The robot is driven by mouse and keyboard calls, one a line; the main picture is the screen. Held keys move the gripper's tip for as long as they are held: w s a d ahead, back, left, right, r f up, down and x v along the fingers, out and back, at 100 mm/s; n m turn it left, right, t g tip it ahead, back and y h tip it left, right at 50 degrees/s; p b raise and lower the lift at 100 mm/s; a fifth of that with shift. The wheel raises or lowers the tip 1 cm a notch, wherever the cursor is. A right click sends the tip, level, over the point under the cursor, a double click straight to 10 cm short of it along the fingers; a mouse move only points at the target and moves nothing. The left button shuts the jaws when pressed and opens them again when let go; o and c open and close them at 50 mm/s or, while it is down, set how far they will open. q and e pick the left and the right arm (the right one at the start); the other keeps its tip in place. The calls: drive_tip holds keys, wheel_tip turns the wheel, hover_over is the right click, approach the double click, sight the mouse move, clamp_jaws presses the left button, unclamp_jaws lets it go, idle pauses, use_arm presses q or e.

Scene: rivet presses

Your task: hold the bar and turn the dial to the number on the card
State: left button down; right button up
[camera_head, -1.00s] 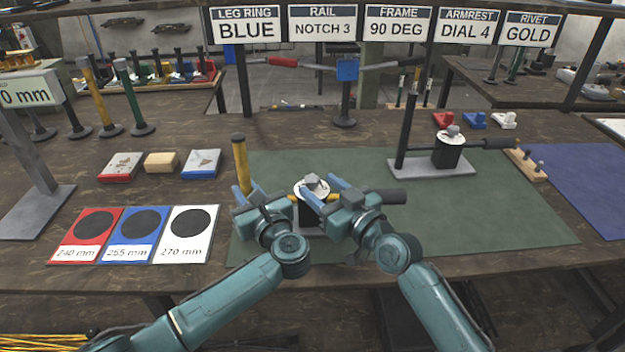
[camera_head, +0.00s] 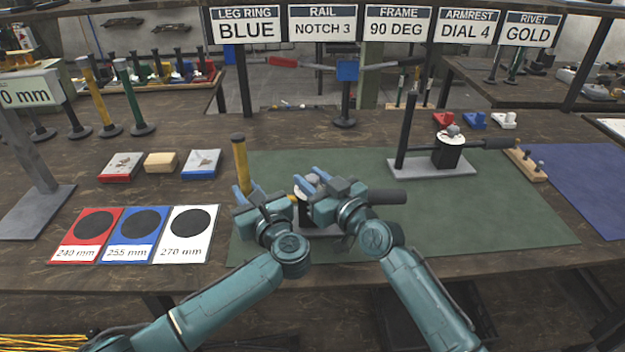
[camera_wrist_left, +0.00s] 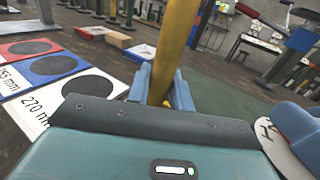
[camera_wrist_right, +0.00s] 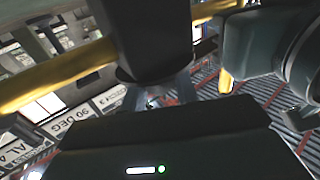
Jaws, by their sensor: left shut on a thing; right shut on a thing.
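The card reading "ARMREST DIAL 4" (camera_head: 469,25) hangs at the top right of the sign row. A yellow upright bar (camera_head: 239,160) rises at the left end of the near fixture. My left gripper (camera_head: 246,196) is shut around its lower part; the left wrist view also shows the bar (camera_wrist_left: 175,45) between the blue fingers. My right gripper (camera_head: 310,183) is over the near fixture's dial and shut on its grey knob (camera_head: 315,179). The gripper mostly hides the dial, and its numbers cannot be read. A black handle (camera_head: 387,197) sticks out to the right.
A second fixture with a black post, dial and handle (camera_head: 448,152) stands behind on the green mat (camera_head: 500,215). Red, blue and white length cards (camera_head: 186,235) and several blocks (camera_head: 160,162) lie at the left. The mat's right front is clear.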

drive_tip(key=c, duration=0.3)
drive_tip(key=shift+a, duration=0.1)
drive_tip(key=shift+h, duration=0.3)
drive_tip(key=shift+a+m+t, duration=0.1)
drive_tip(key=shift+m+t, duration=0.3)
drive_tip(key=shift+m+h, duration=0.3)
drive_tip(key=shift+h, duration=0.3)
drive_tip(key=shift+t, duration=0.3)
drive_tip(key=o, duration=1)
